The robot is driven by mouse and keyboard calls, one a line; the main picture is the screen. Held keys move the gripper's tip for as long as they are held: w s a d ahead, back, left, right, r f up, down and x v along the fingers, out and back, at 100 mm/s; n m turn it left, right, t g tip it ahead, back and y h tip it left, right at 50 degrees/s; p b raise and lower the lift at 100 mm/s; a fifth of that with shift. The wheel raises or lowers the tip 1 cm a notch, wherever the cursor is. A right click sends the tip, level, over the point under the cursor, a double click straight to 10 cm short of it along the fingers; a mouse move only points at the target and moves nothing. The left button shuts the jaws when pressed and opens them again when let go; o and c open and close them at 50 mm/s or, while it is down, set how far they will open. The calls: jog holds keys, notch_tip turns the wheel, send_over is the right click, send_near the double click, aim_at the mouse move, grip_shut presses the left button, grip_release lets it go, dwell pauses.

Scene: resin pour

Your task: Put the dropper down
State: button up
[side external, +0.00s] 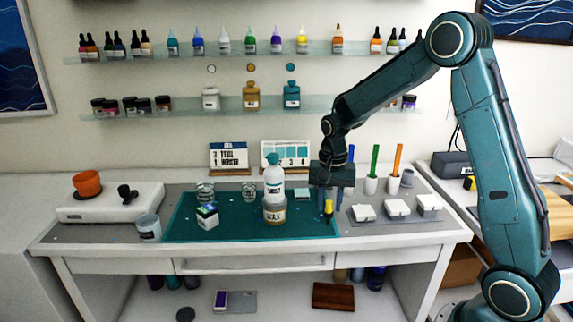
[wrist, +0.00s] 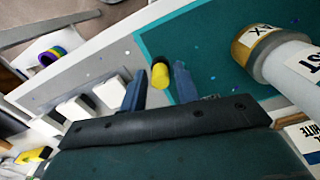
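The dropper shows as a short yellow piece (wrist: 160,76) between my two fingers in the wrist view, at the level of their tips. It also shows in the side view as a small yellow shape (side external: 328,207) low over the right end of the teal mat (side external: 185,225). My gripper (wrist: 159,82) points down there, its fingers on either side of the yellow piece. A thin gap shows on each side, so the fingers look open around it.
A white-and-amber bottle (side external: 274,190) stands on the mat left of my gripper. White blocks (side external: 397,208) lie on a grey tray to the right, with pen cups (side external: 371,185) behind.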

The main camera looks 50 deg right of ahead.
aim_at(330, 202)
jog(key=shift+o, duration=0.5)
jog(key=shift+r, duration=0.1)
notch_tip(330, 202, up, 12)
dwell(0.5)
jog(key=shift+s+r, duration=0.1)
jog(key=shift+r, duration=0.05)
dwell(0.4)
jog(key=s+a+r+n+t, duration=0.3)
jog(key=s+a+r+n, duration=0.3)
jog(key=s, duration=0.5)
jog(key=s+a+n+t, duration=0.1)
jog(key=s+a+n, duration=0.1)
jog(key=s, duration=0.4)
jog(key=s+a+f+n+t, duration=0.1)
jog(key=s+a+n, duration=0.1)
jog(key=s, duration=0.4)
jog(key=shift+a+f+n+t, duration=0.3)
jog(key=shift+a+n, duration=0.1)
jog(key=shift+n, duration=0.2)
